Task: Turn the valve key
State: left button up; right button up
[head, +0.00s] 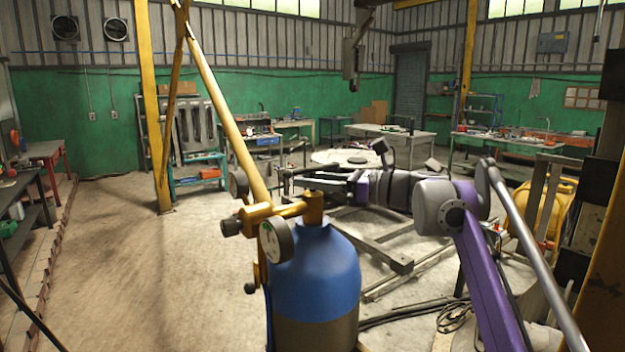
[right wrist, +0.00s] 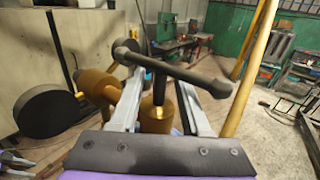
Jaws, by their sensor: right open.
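A blue-topped gas cylinder (head: 315,262) stands upright in front of me in the head view, with a brass valve (head: 312,207) on top. The valve key is a dark T-bar (right wrist: 190,73) in the right wrist view, its stem running down into the brass valve (right wrist: 155,118). In the head view the key is hard to make out. My right gripper (head: 300,178) reaches in from the right at valve height. In the right wrist view its open fingers (right wrist: 158,78) lie either side of the key's stem, and the bar crosses over them. Contact cannot be told.
Pressure gauges (head: 276,241) stick out left of the valve. A yellow slanting post (head: 232,125) rises behind the cylinder. A metal frame (head: 400,262) and dark hoses (head: 415,312) lie on the floor to the right. Floor at left (head: 130,260) is clear.

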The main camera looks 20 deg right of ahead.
grip_shut()
